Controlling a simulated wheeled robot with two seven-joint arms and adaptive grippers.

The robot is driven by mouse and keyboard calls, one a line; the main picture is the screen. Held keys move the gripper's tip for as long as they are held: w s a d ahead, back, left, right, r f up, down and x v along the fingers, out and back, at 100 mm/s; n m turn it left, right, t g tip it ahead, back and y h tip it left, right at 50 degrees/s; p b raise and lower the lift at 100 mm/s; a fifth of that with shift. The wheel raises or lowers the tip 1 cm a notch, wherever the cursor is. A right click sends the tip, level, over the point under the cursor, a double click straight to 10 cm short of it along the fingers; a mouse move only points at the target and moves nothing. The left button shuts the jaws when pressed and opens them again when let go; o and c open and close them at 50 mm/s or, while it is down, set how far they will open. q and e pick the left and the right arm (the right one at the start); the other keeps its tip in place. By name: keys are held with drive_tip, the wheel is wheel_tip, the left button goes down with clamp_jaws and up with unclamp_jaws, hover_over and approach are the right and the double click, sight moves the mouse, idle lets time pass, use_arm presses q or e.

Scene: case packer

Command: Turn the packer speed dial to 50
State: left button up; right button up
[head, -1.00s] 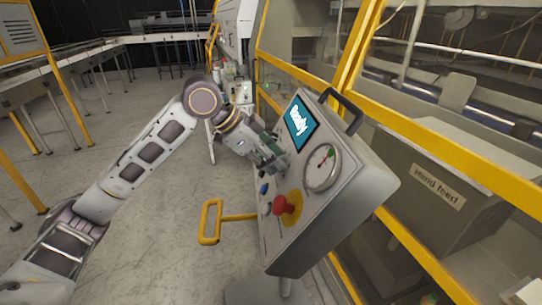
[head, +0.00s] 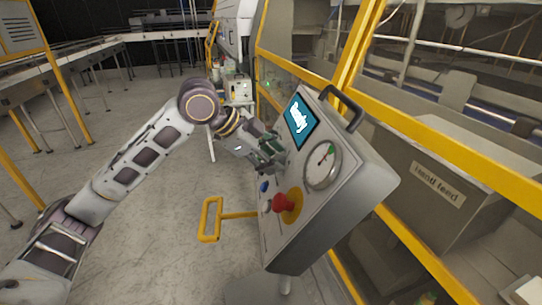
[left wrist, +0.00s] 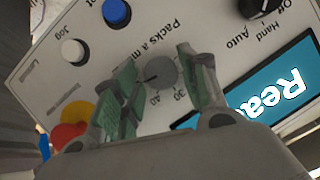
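The packer speed dial is a round grey knob (left wrist: 161,73) on the control panel, seen in the left wrist view under the words "Packs a mi...". The numbers 30 and 40 show beside it, and a dark mark is on its rim. My left gripper (left wrist: 160,84) has its green-padded fingers on either side of the knob, apart, with a small gap visible on the left. Contact on the right side is unclear. In the head view my left gripper (head: 271,150) is at the panel's left edge and hides the dial. My right gripper is not in view.
The tilted control panel (head: 337,205) carries a "Ready" screen (head: 299,121), a gauge (head: 322,166), a red button (head: 287,204) and a blue button (left wrist: 117,13). A white Jog button (left wrist: 74,51) and a black selector (left wrist: 256,7) are near the dial. A yellow bar (head: 211,220) stands below.

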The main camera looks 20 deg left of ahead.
use_arm(q)
drive_tip(key=shift+o, duration=0.6)
drive_tip(key=shift+r, duration=0.1)
drive_tip(key=shift+a+r, duration=0.1)
drive_tip(key=v, duration=1.1)
drive_tip(key=shift+s+a+r, duration=0.2)
